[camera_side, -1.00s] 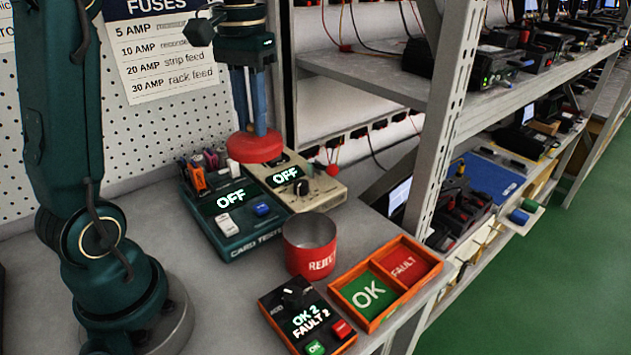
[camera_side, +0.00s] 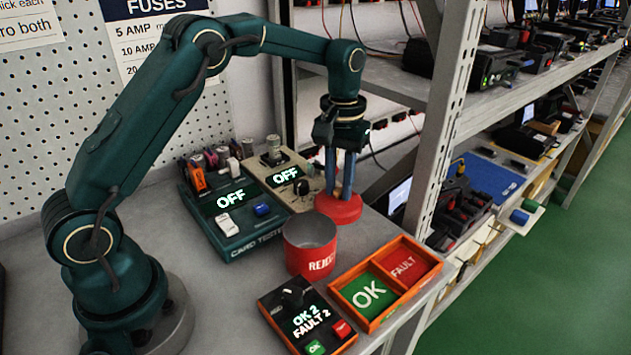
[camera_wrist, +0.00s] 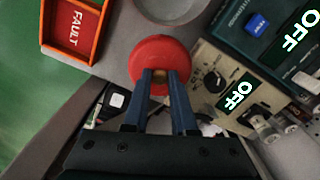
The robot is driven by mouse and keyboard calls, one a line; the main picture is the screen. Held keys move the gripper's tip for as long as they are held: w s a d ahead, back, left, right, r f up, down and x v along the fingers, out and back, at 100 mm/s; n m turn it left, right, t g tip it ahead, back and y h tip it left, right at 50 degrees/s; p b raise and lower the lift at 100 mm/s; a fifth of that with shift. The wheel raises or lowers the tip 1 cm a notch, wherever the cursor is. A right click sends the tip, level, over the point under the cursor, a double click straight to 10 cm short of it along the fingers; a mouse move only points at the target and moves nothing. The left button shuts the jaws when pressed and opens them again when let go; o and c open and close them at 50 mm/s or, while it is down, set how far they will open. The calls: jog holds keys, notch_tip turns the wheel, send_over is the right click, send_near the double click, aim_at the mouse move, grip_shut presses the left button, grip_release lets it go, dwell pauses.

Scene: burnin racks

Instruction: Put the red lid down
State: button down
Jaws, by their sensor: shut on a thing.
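The red lid (camera_side: 338,209) is a round red disc at or just above the grey bench, right of the beige tester and behind the red cup. My gripper (camera_side: 342,190) points straight down with its blue fingers shut on the lid's middle. In the wrist view, the red lid (camera_wrist: 160,58) sits between the fingertips of my gripper (camera_wrist: 159,78), with a small brassy knob between them. I cannot tell for sure whether the lid touches the bench.
A red REJECT cup (camera_side: 309,246) stands just in front. An orange OK/FAULT tray (camera_side: 389,283) lies at front right. The beige tester (camera_side: 302,203) and green card tester (camera_side: 233,222) read OFF. A shelf post (camera_side: 447,110) rises to the right.

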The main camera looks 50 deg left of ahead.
aim_at(354, 204)
jog(key=d+f, duration=0.1)
jog(key=w+d, duration=0.1)
jog(key=shift+w+d+f, duration=0.1)
jog(key=shift+d+f, duration=0.25)
jog(key=shift+f, duration=2.05)
jog(key=shift+f, duration=0.2)
jog(key=c, duration=0.7)
grip_release()
jog(key=shift+r, duration=0.1)
